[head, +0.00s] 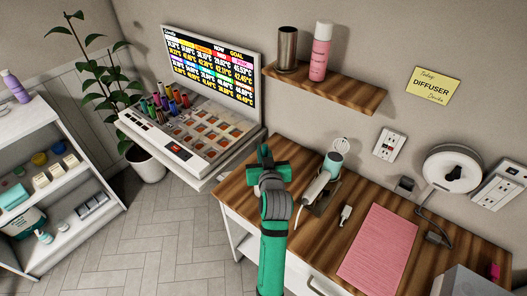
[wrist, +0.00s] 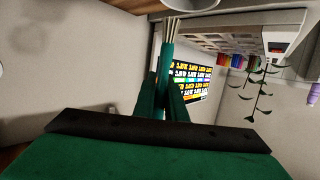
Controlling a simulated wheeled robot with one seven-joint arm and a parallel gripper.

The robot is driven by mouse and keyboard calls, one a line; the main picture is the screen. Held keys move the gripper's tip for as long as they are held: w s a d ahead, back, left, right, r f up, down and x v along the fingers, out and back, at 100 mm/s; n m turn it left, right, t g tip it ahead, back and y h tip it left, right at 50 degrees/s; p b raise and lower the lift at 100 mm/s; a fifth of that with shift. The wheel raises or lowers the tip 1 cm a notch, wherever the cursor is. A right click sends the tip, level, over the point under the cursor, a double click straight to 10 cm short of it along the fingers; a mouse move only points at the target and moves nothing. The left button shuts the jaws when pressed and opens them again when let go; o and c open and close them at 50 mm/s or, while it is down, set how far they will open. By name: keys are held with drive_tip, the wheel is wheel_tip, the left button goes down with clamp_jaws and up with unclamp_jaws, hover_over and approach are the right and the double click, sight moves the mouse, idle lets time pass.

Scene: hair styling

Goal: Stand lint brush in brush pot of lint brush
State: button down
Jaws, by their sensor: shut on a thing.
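My gripper (head: 265,155) is raised over the left end of the wooden counter, in front of the screen unit. In the wrist view its green fingers (wrist: 166,95) are closed together on a slim thing. In the head view I cannot make out the brush. An open brown metal cylinder (head: 287,50), likely the brush pot, stands upright on the wall shelf, up and right of my gripper and apart from it.
A pink bottle (head: 321,52) stands close beside the cylinder on the wooden shelf (head: 350,90). The screen unit (head: 205,75) with colored bottles is left of the shelf. The counter (head: 262,196) holds a white styling tool (head: 320,185) and a pink towel (head: 378,245).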

drive_tip(key=shift+f, duration=0.1)
drive_tip(key=shift+d+f, duration=0.2)
drive_tip(key=shift+f, duration=0.2)
drive_tip(key=shift+a, duration=0.15)
drive_tip(key=c, duration=1.8)
unclamp_jaws()
drive_tip(key=shift+a, duration=0.15)
